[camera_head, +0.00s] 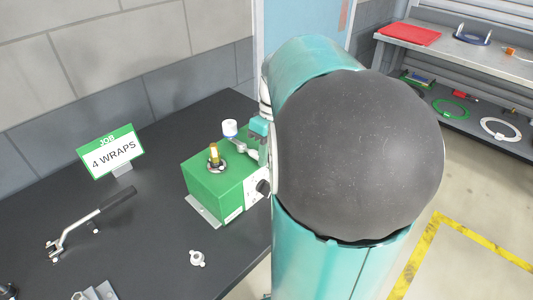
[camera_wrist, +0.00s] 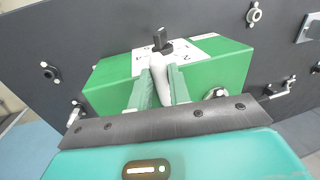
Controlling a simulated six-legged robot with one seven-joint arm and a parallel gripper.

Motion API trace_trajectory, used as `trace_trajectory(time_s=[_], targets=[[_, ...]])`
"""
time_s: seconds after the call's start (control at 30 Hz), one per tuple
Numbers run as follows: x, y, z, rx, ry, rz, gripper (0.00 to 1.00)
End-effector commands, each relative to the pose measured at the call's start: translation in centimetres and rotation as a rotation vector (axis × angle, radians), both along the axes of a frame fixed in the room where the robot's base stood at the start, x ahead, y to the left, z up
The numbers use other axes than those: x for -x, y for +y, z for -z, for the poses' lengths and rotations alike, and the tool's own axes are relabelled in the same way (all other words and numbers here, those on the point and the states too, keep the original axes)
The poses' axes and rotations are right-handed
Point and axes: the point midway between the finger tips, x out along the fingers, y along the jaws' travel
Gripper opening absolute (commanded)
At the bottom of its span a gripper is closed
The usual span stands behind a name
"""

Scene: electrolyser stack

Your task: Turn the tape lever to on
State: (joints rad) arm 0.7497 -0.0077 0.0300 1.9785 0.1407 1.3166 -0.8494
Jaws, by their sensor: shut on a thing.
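A green box (camera_head: 215,190) stands on the black table, with a brass fitting (camera_head: 214,155) upright on top. My gripper (camera_head: 260,140) is at the box's right, mostly hidden behind my own arm. In the wrist view, my gripper's (camera_wrist: 160,75) green fingers are shut around a long pale part (camera_wrist: 162,80), apparently this lever. Just past the fingertips, a black knob (camera_wrist: 161,41) stands on the box's white plate (camera_wrist: 200,38). No on or off marking is readable.
A "JOB 4 WRAPS" sign (camera_head: 111,151) stands left of the box. A black-handled lever tool (camera_head: 90,222) and a small metal fitting (camera_head: 197,258) lie on the table (camera_head: 150,235). Shelves (camera_head: 470,62) with a red item (camera_head: 409,35) and coiled rings stand at right.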

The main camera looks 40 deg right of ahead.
Motion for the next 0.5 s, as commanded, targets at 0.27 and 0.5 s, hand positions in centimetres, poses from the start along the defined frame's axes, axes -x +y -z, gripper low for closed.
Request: trace_trajectory(time_s=[0.27, 0.5], targets=[[-0.5, -1.5, 0.0, 0.001, -0.001, -0.175, 0.00], [-1.3, -3.2, -0.1, 0.002, -0.002, -0.395, 0.00]])
